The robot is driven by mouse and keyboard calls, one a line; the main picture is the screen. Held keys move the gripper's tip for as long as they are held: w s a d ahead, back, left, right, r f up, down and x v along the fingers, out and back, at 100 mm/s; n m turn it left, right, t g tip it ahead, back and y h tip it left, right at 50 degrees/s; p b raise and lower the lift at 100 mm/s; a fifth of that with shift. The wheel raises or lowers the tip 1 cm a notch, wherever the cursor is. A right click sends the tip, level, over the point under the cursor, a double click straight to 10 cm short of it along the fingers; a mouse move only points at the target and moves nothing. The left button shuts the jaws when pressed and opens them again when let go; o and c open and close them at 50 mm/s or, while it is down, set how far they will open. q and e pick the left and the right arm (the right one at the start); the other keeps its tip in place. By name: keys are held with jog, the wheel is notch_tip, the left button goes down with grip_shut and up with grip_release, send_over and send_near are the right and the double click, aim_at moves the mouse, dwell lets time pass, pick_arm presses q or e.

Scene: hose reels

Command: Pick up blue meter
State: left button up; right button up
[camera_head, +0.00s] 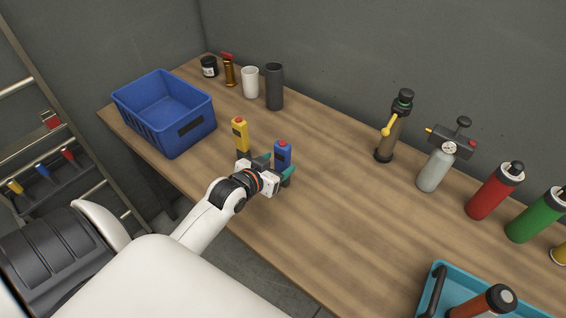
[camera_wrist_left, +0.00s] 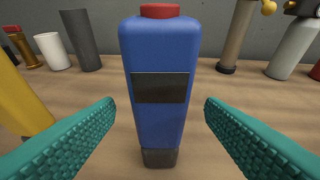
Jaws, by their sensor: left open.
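The blue meter (camera_head: 283,153) stands upright on the wooden table, with a red top and a dark panel on its front. In the left wrist view the blue meter (camera_wrist_left: 160,110) fills the middle, between the two teal fingers. My left gripper (camera_head: 275,170) is open at the blue meter, one finger on each side. In the wrist view a gap shows between each finger and the meter (camera_wrist_left: 160,135). The meter's lower part is partly hidden by the gripper in the head view. My right gripper is not in view.
A yellow meter (camera_head: 240,134) stands close by, left of the blue one. A blue crate (camera_head: 165,139) is at the table's left end. Cups and jars line the back edge. Several bottles and a teal tray (camera_head: 437,268) are on the right. The table's middle is clear.

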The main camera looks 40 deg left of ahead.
aim_at(279, 162)
pick_arm(q)
jog(key=shift+w+f, duration=0.1)
jog(key=shift+w, duration=0.3)
jog(key=p+x, duration=0.1)
jog(key=x, duration=0.2)
jog(key=shift+w+f, duration=0.25)
jog(key=shift+w, duration=0.35)
jog(key=shift+s, duration=0.1)
jog(key=c, duration=1.1)
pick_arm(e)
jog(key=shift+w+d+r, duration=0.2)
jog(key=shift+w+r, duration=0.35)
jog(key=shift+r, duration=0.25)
